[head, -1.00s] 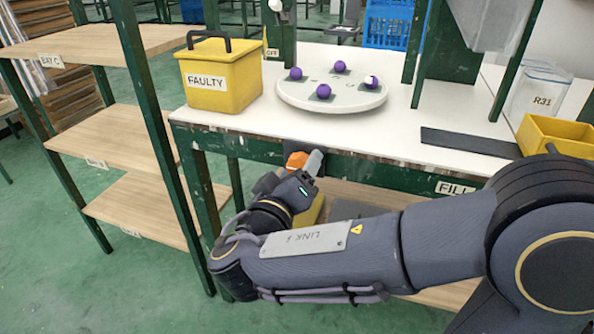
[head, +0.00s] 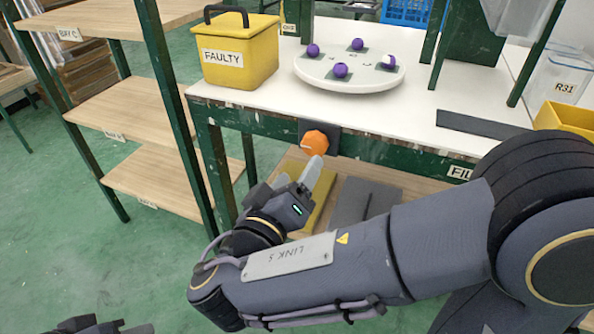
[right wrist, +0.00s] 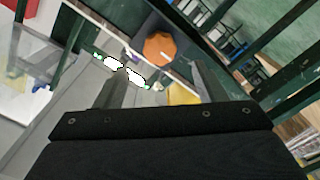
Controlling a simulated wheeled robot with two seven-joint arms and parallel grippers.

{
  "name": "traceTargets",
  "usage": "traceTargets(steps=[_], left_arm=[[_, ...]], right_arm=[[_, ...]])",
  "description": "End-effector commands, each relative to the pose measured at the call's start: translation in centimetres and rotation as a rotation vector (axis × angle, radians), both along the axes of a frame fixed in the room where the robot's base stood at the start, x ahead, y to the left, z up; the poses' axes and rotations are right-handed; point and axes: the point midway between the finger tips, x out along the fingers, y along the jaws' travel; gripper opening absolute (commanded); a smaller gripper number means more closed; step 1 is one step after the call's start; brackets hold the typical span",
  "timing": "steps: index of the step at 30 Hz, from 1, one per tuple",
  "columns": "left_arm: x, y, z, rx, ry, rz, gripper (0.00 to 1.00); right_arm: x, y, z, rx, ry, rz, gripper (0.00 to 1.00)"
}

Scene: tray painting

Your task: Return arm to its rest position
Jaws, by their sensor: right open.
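My right arm reaches across the front of the white-topped table (head: 440,95). Its gripper (head: 303,176) is open and empty, just below an orange knob (head: 314,142) on the table's front edge. In the right wrist view the open fingers (right wrist: 162,88) stand apart, with the orange knob (right wrist: 160,48) beyond the gap between them. I see no contact with the knob. Dark parts of my left gripper (head: 110,327) show at the bottom left edge of the head view, mostly cut off.
A yellow FAULTY bin (head: 235,60) and a round white turntable (head: 345,81) with several purple balls are on the table. A wooden shelf rack (head: 140,105) stands at left. A lower shelf under the table holds a grey panel (head: 365,200). Green floor is free at lower left.

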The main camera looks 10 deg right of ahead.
Motion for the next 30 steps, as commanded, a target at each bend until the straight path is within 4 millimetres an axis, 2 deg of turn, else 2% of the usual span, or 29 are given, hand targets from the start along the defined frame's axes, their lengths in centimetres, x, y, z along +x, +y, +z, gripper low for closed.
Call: traceTargets(steps=[8,11,14,16,18,21,25,30], left_arm=[[0.0,0.0,0.0,0.0,0.0,0.0,0.32],[0.0,0.0,0.1,0.0,0.0,0.0,0.32],[0.0,0.0,0.4,0.0,0.0,0.0,0.32],[0.0,0.0,0.7,0.0,0.0,0.0,0.32],[0.0,0.0,1.0,0.0,0.0,0.0,0.32],[0.0,0.0,1.5,0.0,0.0,0.0,0.32],[0.0,0.0,1.9,0.0,0.0,0.0,0.32],[0.0,0.0,2.3,0.0,0.0,0.0,0.32]], right_arm=[[0.0,-0.2,0.0,0.002,0.006,-0.004,0.64],[0.1,-2.0,-0.7,0.014,0.07,-0.044,0.64],[-0.3,-6.4,-2.5,0.055,0.242,-0.138,0.64],[-1.7,-10.4,-4.8,0.125,0.428,-0.214,0.64],[-4.2,-14.3,-7.6,0.245,0.644,-0.27,0.64],[-9.1,-17.0,-11.3,0.496,0.911,-0.27,0.64],[-13.5,-16.3,-13.5,0.814,1.053,-0.16,0.64],[-15.4,-14.2,-13.4,1.1,1.009,0.004,0.64]])
